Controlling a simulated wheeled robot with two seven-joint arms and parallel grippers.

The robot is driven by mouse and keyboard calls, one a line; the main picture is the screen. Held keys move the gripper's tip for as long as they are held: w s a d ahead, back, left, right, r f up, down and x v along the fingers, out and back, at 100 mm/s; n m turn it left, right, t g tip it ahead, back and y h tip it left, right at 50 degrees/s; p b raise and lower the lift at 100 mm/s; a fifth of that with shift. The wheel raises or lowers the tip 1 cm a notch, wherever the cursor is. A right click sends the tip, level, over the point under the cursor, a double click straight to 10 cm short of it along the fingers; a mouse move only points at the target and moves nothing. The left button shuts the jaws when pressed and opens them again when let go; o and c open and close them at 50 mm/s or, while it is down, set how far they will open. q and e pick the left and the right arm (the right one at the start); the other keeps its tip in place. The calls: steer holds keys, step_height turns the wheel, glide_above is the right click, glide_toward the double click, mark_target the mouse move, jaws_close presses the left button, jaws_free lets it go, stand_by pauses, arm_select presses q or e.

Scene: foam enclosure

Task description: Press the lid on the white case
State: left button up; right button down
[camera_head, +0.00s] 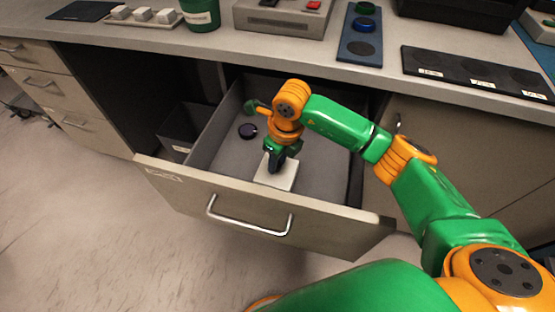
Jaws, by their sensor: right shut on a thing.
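A small white case (284,182) shows inside the open drawer, close to the drawer's front panel. My right gripper (275,168) points down at the case, its dark fingers at the top of it. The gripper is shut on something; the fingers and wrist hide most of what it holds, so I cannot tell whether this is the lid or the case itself. Whether a lid sits flush on the case cannot be made out. My left gripper is not in view.
A grey bin (184,128) stands left of the drawer. The counter above carries a green cup (201,14), a grey device (283,17), a blue strip (361,48) and a black labelled tray (478,75).

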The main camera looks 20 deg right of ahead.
steer(key=shift+c, duration=0.4)
jaws_free()
step_height(320, 180, up, 7)
steer(key=p, duration=0.5)
steer(key=shift+r, duration=0.1)
stand_by(0.4)
jaws_close()
stand_by(0.5)
